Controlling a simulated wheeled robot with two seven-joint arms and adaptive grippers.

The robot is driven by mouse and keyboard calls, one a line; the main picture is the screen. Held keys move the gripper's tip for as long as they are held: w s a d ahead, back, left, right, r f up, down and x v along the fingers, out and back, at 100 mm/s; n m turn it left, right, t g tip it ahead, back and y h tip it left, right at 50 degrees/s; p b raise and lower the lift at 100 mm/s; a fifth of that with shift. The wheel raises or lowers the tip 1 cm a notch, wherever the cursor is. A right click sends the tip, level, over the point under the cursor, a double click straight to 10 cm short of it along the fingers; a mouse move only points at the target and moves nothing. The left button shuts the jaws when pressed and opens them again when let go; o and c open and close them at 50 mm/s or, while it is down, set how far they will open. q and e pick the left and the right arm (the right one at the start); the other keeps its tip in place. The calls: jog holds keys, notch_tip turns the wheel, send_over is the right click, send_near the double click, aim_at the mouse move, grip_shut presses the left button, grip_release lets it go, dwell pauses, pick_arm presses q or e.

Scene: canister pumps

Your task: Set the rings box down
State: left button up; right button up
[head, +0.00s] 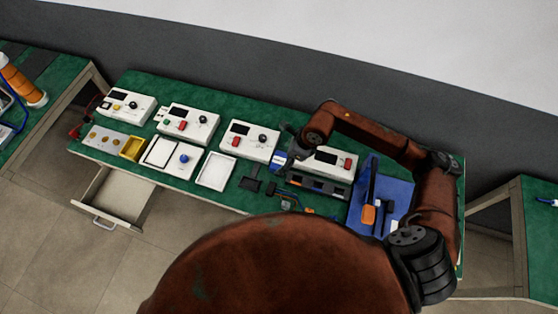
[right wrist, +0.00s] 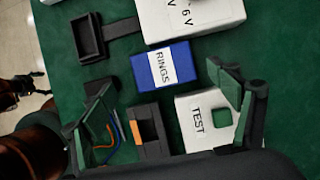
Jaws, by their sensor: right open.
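The rings box (right wrist: 163,65) is a small blue box with a white label reading RINGS. In the right wrist view it lies on the green bench top, beside a white unit marked 6 V. In the head view a blue and white patch (head: 278,161), apparently this box, shows beside my right gripper (head: 291,152). In the right wrist view my right gripper (right wrist: 160,86) is open, its fingers spread on either side, with the box apart from both.
In the right wrist view a black tray (right wrist: 88,38), a white TEST unit (right wrist: 195,127) with a green button and a black part with orange (right wrist: 148,130) lie close by. White pump units (head: 188,123) line the bench. A drawer (head: 112,198) stands open at front left.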

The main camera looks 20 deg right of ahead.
aim_at(279, 160)
jog(key=x, duration=0.3)
jog(key=shift+w, duration=0.4)
jog(key=shift+a+f, duration=0.2)
jog(key=shift+f, duration=0.5)
jog(key=c, duration=1.4)
pick_arm(q)
jog(key=shift+w, duration=1.1)
